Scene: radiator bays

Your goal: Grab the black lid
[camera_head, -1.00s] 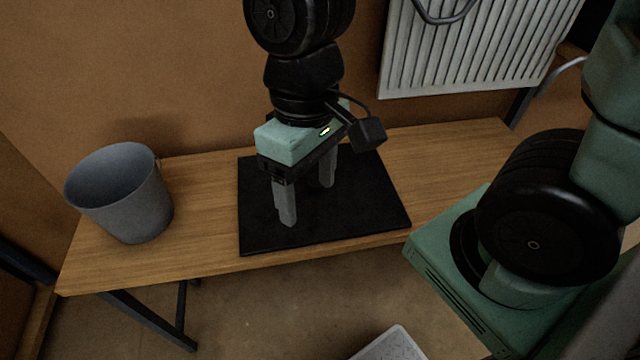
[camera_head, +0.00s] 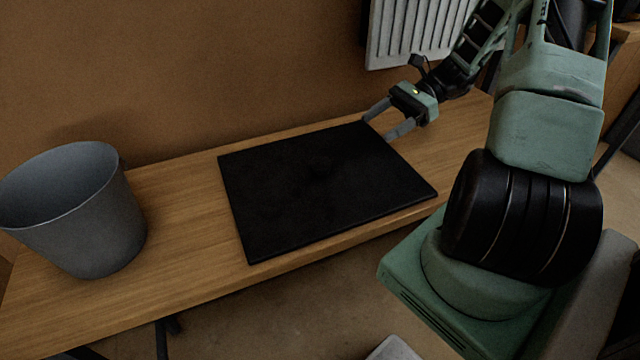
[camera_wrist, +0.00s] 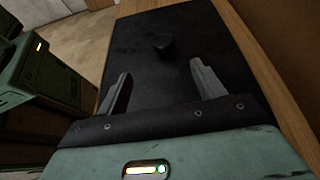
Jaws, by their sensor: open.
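The black lid (camera_head: 285,205) is a flat, dark rectangular plate lying on the wooden bench, with a small round black knob (camera_wrist: 163,43) near its middle. The knob shows only faintly in the head view (camera_head: 322,168). My gripper (camera_head: 376,128) is at the lid's far right edge, its two grey fingers spread apart and pointing left across the lid. In the wrist view, the open gripper (camera_wrist: 161,70) faces the knob, which stands beyond the fingertips and roughly between them. Nothing is between the fingers.
A grey bucket (camera_head: 80,230) stands on the bench (camera_head: 185,225) left of the lid. A white radiator (camera_head: 415,30) hangs on the brown wall behind. Bare wood lies between bucket and lid. A pale object (camera_head: 393,350) shows on the floor at the bottom edge.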

